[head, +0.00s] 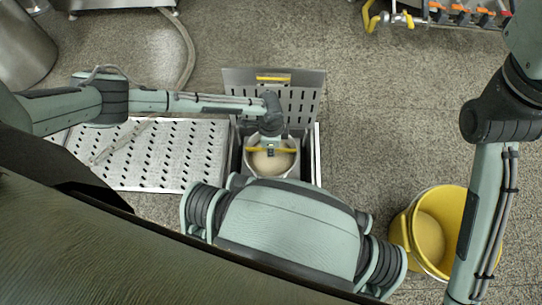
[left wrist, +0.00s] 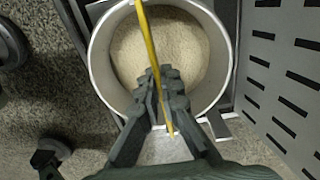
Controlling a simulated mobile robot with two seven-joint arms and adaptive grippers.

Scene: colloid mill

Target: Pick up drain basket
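The drain basket (head: 272,164) is a round pale pail with a yellow handle, holding beige granular matter. It sits inside the open square floor drain (head: 317,155). My left gripper (head: 270,150) is over it, at the handle. In the left wrist view the basket (left wrist: 210,50) fills the upper middle, and its yellow bar handle crosses it. The left gripper's dark fingers (left wrist: 161,88) lie close on both sides of the handle and look shut on it. The right arm runs out of the bottom right of the head view, and its gripper is hidden.
A slotted drain cover (head: 300,100) with a yellow grip stands open behind the drain. A perforated metal grating (head: 180,155) lies to the left. A yellow bucket (head: 404,228) stands at the lower right. A steel vessel (head: 22,45) is at the far left. The floor between drain and bucket is clear.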

